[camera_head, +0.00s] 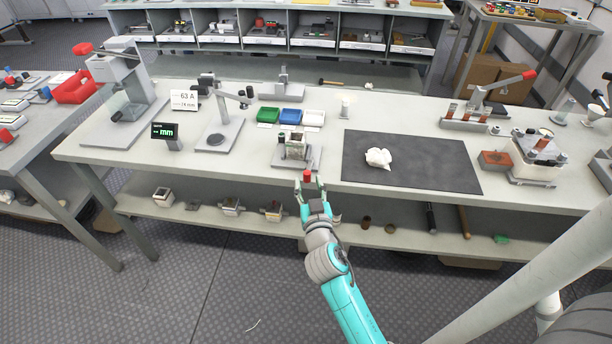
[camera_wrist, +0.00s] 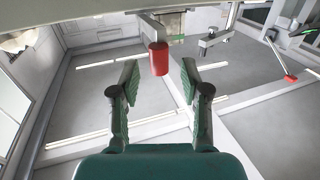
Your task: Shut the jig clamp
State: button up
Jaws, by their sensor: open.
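A small jig (camera_head: 297,150) stands on a grey base plate at the front edge of the bench. Its red clamp handle (camera_head: 307,176) sticks out toward me past the bench edge. My gripper (camera_head: 309,184) is open just in front of this handle, at about bench height. In the wrist view the red handle (camera_wrist: 159,58) sits near the tips of my open fingers (camera_wrist: 160,72), centred in the gap, with clear space on both sides. The fingers do not look closed on it. The handle's arm runs back to the jig, which is mostly out of the wrist view.
A dark mat (camera_head: 410,172) with a crumpled white cloth (camera_head: 378,158) lies right of the jig. A dial stand (camera_head: 222,130) stands to the left, small coloured bins (camera_head: 290,116) behind. A lower shelf (camera_head: 350,232) runs under the bench.

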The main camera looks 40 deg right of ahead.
aim_at(308, 179)
jog(key=shift+x, duration=1.9)
grip_shut()
